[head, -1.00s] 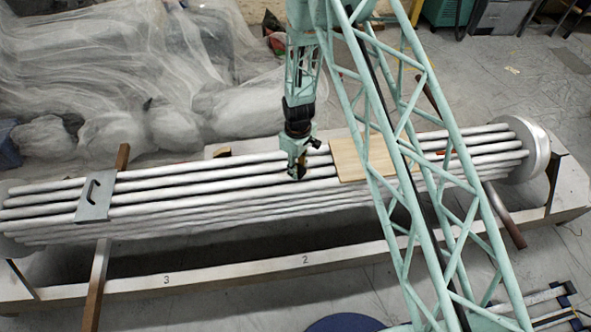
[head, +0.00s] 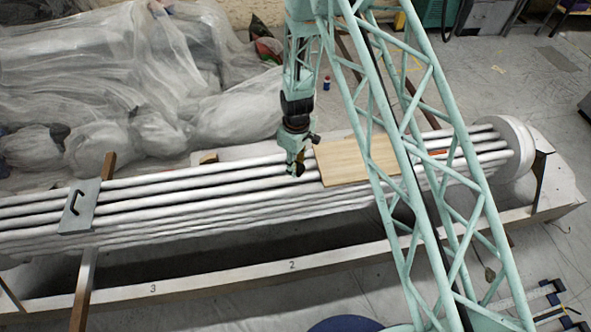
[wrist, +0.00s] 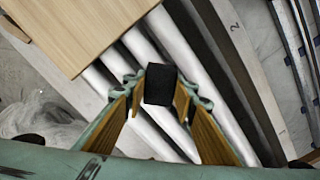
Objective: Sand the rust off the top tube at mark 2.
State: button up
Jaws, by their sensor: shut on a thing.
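My gripper (head: 297,172) is over the bundle of pale tubes (head: 180,184), roughly across from mark 2 (head: 292,265) on the front beam. In the wrist view my gripper (wrist: 158,88) is shut on a small black block (wrist: 160,82), held between its fingertips above the tubes (wrist: 178,45). Whether the block touches a tube, I cannot tell. Mark 2 also shows in the wrist view (wrist: 234,27). I cannot make out rust on the top tube near my gripper; the block and fingers hide part of it.
A wooden board (head: 342,163) lies on the tubes just right of my gripper. A grey plate with a handle (head: 79,207) sits on them at the left, near mark 3 (head: 153,289). Sheeted heaps (head: 120,80) stand behind. A round end plate (head: 508,148) closes the right end.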

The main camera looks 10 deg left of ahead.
jog(key=shift+r+p, duration=0.65)
jog(key=shift+r, duration=1.7)
